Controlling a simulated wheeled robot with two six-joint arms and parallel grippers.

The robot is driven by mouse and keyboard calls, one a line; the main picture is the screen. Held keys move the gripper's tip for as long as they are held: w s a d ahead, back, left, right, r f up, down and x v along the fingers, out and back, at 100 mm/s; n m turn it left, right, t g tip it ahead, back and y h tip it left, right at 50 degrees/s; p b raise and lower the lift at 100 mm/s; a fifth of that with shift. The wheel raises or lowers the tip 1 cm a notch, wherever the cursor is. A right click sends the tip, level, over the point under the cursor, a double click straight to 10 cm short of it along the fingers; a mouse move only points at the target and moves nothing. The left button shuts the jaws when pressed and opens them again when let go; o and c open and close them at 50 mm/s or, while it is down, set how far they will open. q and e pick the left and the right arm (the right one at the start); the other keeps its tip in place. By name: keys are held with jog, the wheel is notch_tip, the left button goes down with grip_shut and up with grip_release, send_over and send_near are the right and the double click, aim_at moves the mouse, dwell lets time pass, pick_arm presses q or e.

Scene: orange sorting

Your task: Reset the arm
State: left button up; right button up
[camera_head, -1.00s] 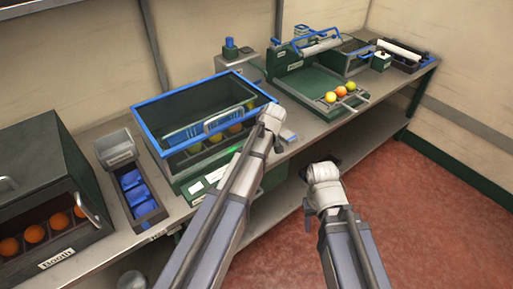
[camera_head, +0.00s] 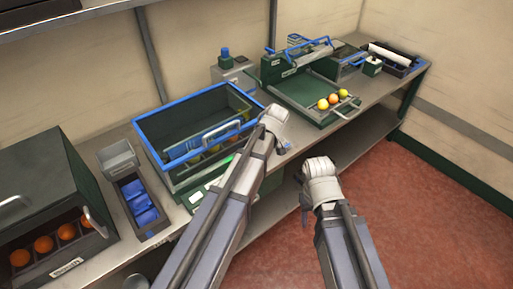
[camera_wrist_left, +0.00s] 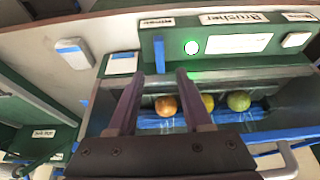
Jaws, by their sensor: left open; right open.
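My left gripper (camera_wrist_left: 156,82) is open in the left wrist view, with nothing between its two dark fingers. Its arm comes in from the left in the head view and ends in front of the blue-rimmed machine; the fingers are not clear there. The wrist view shows an orange fruit (camera_wrist_left: 167,106) and two yellow-green ones (camera_wrist_left: 239,101) beyond the fingers, inside the machine marked "Brusher" (camera_wrist_left: 150,45). My right gripper (camera_head: 304,206) hangs low in front of the bench, over the floor side, with its tips partly hidden behind the wrist. No fruit shows at it.
The blue-rimmed bin (camera_head: 150,148) stands mid-bench. A green tray (camera_head: 290,100) with three fruits (camera_head: 333,101) is to its right. A dark booth (camera_head: 40,180) with several oranges and a narrow box of blue items (camera_head: 139,203) are left. The red floor (camera_head: 430,210) is open at right.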

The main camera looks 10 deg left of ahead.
pick_arm(q)
jog(key=s+d+m+g, duration=0.1)
jog(key=s+d+m, duration=0.2)
jog(key=s, duration=0.4)
jog(key=s+d+f+m+g+h, duration=0.1)
jog(key=s+d+m, duration=0.3)
jog(key=s+m, duration=0.2)
jog(key=s+d+m+h, duration=0.1)
jog(key=s+d+m, duration=0.2)
jog(key=s, duration=0.7)
jog(key=shift+s+d+f+m+g, duration=0.2)
jog(key=shift+f+m+g, duration=0.15)
jog(key=shift+m, duration=0.85)
